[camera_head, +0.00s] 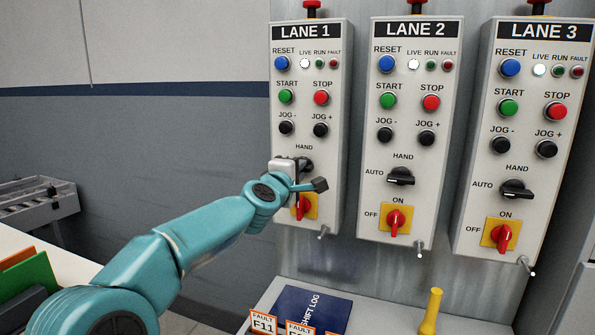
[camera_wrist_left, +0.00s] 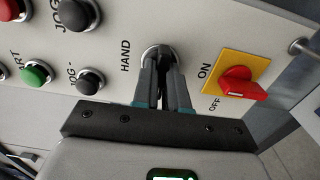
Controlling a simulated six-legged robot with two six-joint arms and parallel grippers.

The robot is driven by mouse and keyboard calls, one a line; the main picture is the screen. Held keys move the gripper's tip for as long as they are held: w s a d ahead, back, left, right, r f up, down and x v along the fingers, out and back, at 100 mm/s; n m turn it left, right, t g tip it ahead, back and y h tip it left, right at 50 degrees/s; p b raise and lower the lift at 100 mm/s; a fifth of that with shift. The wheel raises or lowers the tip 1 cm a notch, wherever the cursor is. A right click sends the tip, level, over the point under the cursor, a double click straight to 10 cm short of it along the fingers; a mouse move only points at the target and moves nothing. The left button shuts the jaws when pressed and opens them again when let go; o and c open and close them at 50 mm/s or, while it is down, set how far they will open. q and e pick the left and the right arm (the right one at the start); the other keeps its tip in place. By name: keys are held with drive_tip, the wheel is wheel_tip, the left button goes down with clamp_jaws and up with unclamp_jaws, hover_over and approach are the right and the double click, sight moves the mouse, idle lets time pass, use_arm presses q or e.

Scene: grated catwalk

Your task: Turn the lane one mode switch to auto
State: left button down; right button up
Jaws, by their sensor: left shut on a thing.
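The lane one mode switch (camera_head: 307,164) is a black rotary knob below the HAND label on the LANE 1 panel (camera_head: 335,190). My left gripper (camera_head: 301,171) is at this switch and covers most of it in the head view, along with its AUTO label. In the left wrist view the two dark fingers (camera_wrist_left: 162,92) are shut on the sides of the knob (camera_wrist_left: 159,56), whose round collar shows behind them. Which way the knob points cannot be told. My right gripper is not in view.
A red rotary switch on a yellow plate (camera_wrist_left: 243,73) sits just below the mode switch, close to the fingers. LANE 2 (camera_head: 378,215) and LANE 3 (camera_head: 470,220) panels stand to the right. A shelf below holds a dark blue shift log (camera_head: 305,308), fault cards and a yellow object (camera_head: 432,311).

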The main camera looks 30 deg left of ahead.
use_arm(q)
drive_tip(key=shift+r, duration=0.25)
drive_tip(key=c, duration=1.2)
unclamp_jaws()
drive_tip(key=shift+o, duration=0.2)
drive_tip(key=shift+w+f, duration=0.1)
drive_tip(key=shift+f, duration=0.1)
drive_tip(key=b+v, duration=0.1)
drive_tip(key=v, duration=1.5)
drive_tip(key=shift+d, duration=0.15)
